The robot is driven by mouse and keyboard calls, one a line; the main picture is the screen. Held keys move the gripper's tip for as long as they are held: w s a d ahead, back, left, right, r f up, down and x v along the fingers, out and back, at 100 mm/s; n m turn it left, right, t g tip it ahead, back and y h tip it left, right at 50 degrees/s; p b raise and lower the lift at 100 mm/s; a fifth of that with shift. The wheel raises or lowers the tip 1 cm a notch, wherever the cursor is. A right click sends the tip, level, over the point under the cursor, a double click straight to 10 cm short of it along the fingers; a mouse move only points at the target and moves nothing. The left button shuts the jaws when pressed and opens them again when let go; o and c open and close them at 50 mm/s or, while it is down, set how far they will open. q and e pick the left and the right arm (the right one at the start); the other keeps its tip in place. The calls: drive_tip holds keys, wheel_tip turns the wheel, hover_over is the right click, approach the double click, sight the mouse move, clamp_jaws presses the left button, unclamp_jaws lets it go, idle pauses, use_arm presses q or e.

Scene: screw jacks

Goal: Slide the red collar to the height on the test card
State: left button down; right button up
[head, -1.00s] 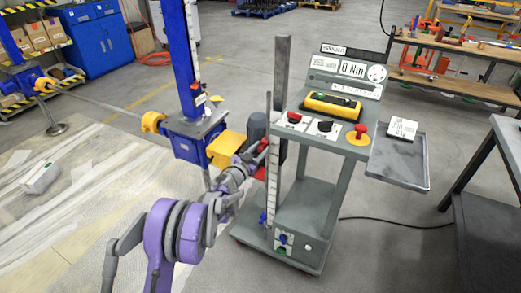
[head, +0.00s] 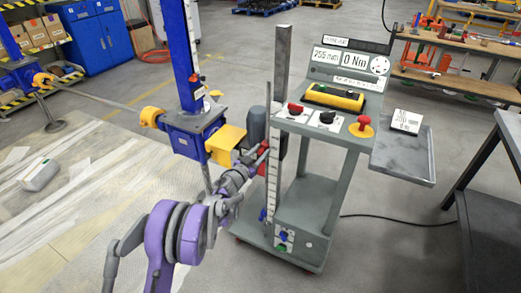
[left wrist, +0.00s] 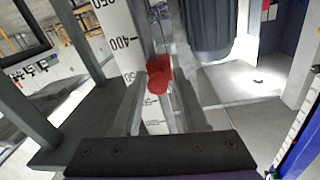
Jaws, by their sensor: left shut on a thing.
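The red collar (left wrist: 158,75) sits at the white printed scale (left wrist: 122,45) in the left wrist view, between the 400 mark and a partly hidden mark below it. My left gripper (left wrist: 158,88) is shut on the collar. In the head view, my left gripper (head: 262,158) is beside the upright scale (head: 273,165) at the cart's left side, and it mostly hides the collar. The test card (head: 407,121) stands on the grey side tray; its mm figure is too small to read surely. The cart's display (head: 327,56) reads about 255 mm. My right gripper is out of view.
The grey cart (head: 312,200) carries a yellow device (head: 333,98), knobs and a red button (head: 363,122). A blue screw jack (head: 190,125) with yellow parts stands close to the left arm. A dark table (head: 495,220) stands at right. Open floor lies in front.

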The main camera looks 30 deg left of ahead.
sight(266, 170)
use_arm(q)
drive_tip(key=f+b, duration=0.2)
drive_tip(key=f, duration=0.2)
drive_tip(key=f+b, duration=0.3)
drive_tip(key=f, duration=0.2)
drive_tip(key=f+b, duration=0.2)
drive_tip(key=f, duration=0.2)
drive_tip(key=shift+d+f+b, duration=0.2)
drive_tip(key=shift+d+b, duration=0.1)
drive_tip(key=shift+b, duration=0.1)
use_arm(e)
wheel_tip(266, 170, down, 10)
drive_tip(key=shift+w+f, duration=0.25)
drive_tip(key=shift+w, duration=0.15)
use_arm(q)
drive_tip(key=c, duration=0.7)
unclamp_jaws()
drive_tip(key=shift+r, duration=0.1)
drive_tip(key=shift+o, duration=0.2)
drive_tip(key=shift+a, duration=0.1)
drive_tip(key=shift+s, duration=0.15)
drive_tip(key=s+p, duration=0.1)
drive_tip(key=s, duration=0.9)
drive_tip(key=shift+s+a, duration=0.2)
drive_tip(key=shift+a, duration=0.2)
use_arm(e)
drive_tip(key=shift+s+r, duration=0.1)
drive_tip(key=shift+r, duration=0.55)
